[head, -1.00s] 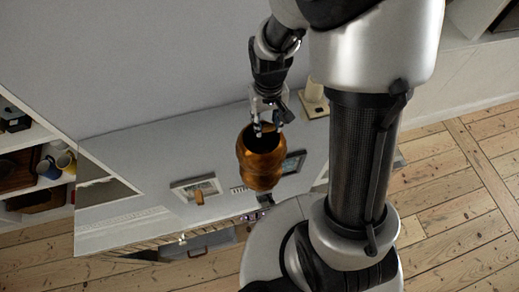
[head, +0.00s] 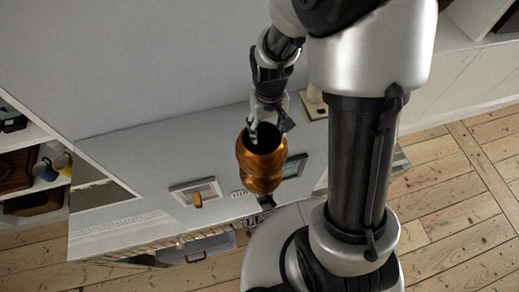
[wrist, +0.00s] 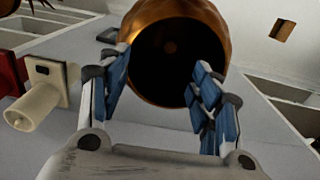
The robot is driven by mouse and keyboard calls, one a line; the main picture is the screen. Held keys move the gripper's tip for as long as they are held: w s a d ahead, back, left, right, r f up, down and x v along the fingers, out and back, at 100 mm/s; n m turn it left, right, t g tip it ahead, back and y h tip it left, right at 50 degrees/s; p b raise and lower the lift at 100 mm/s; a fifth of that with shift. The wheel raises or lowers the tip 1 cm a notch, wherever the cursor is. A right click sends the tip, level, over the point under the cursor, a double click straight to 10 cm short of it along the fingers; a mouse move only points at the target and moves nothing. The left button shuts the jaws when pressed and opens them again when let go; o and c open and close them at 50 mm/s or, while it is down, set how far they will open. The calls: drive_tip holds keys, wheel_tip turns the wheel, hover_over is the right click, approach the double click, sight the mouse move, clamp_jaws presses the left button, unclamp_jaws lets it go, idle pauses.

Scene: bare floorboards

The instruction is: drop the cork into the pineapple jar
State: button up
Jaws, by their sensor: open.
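The pineapple jar (head: 262,172) is glossy amber-brown with bulging sides and a wide dark mouth. It also fills the top middle of the wrist view (wrist: 222,22), its mouth facing the camera. My gripper (head: 267,128) is at the jar's mouth. In the wrist view its blue-padded fingers (wrist: 163,68) are spread apart, overlapping the near part of the opening, with nothing between them. Whether they touch the rim I cannot tell. A faint brown spot shows deep in the dark mouth; I cannot tell whether it is the cork. No cork shows clearly elsewhere.
A small tan-brown piece (head: 198,200) shows at a pale frame (head: 210,190) left of the jar. A dark-framed item (head: 293,166) is close on the jar's right. A cream object (wrist: 38,105) stands left of my gripper in the wrist view.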

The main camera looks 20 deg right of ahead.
wheel_tip(320, 180, up, 12)
idle(0.7)
drive_tip(key=s+r+t, duration=0.4)
drive_tip(key=s+r, duration=0.6)
drive_tip(key=s, duration=0.5)
drive_tip(key=shift+s+r+t, duration=0.15)
drive_tip(key=shift+s+t, duration=0.15)
idle(0.4)
